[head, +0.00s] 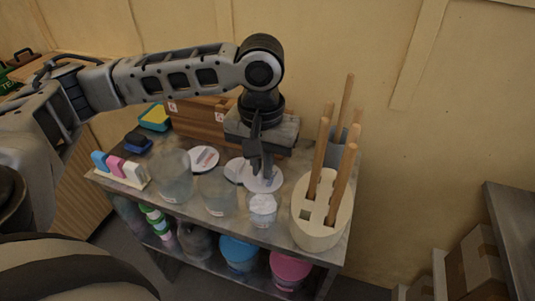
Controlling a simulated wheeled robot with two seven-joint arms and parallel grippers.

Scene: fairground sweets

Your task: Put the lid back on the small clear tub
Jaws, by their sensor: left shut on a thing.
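A small clear tub (263,209) stands near the front edge of the top shelf of a cart, with something whitish at its top. My left gripper (261,172) points down just behind and above this tub. It is shut on a round white lid (268,185), which shows at its fingertips. In this view the lid appears a little behind the tub's mouth; I cannot tell its exact height. Part of the lid is hidden by the fingers. My right gripper is not in view.
Larger clear tubs (217,194) (173,175) stand to the left. Other white lids (203,158) (235,169) lie behind them. A cream holder (318,237) with upright wooden sticks stands close on the right. A wooden box (195,117) is behind.

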